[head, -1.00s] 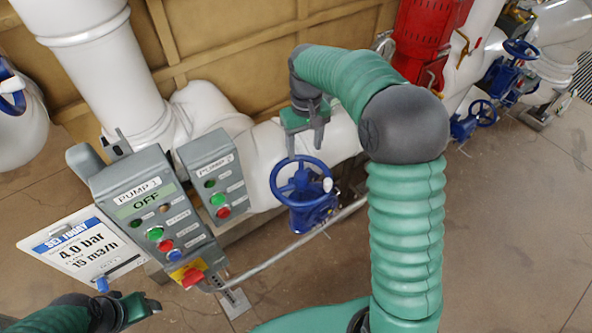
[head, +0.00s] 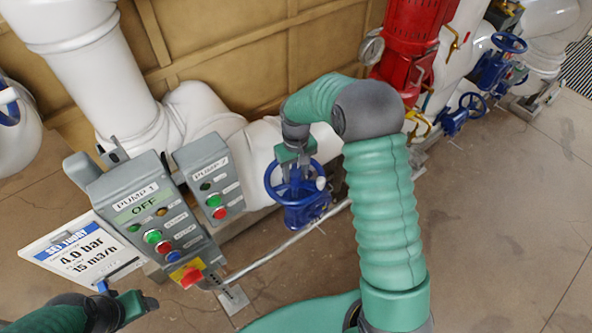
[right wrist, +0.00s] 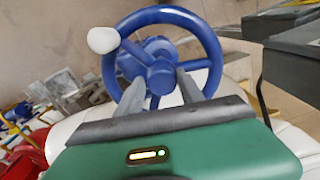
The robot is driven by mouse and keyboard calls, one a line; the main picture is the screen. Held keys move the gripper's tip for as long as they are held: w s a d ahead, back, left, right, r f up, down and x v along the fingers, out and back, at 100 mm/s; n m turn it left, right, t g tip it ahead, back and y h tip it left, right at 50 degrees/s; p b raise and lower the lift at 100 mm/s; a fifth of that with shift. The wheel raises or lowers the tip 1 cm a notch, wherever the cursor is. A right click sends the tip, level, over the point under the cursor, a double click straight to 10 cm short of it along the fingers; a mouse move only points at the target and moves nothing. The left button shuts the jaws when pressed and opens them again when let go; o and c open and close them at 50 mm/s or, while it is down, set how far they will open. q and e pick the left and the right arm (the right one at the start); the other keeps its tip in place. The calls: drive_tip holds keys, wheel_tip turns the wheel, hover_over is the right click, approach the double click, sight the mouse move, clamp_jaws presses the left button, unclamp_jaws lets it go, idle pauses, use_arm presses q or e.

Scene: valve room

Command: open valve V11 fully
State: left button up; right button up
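A blue handwheel valve (head: 305,213) stands on the white pipe right of the pump panels; no V11 label is readable. The right wrist view shows its wheel (right wrist: 212,45) with spokes, a hub and a white knob (right wrist: 103,40). My right gripper (head: 297,180) is above the wheel, pointing down at its middle. Its two grey fingers (right wrist: 155,84) are apart, one on each side of a spoke near the hub; whether they touch the wheel I cannot tell. My left gripper (head: 148,303) is low at the left, away from the valve; its opening is unclear.
The grey PUMP 1 panel (head: 143,207), reading OFF, and PUMP 2 panel (head: 208,180) stand left of the valve. A sign (head: 78,250) reads 4.0 bar, 15 m3/h. More blue valves (head: 465,112) and red equipment (head: 410,45) are upper right. Floor is clear at right.

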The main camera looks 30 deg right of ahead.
drive_tip(key=shift+w+a+r, duration=0.1)
drive_tip(key=shift+a, duration=0.15)
clamp_jaws()
drive_tip(key=shift+d, duration=0.15)
drive_tip(key=shift+n, duration=0.3)
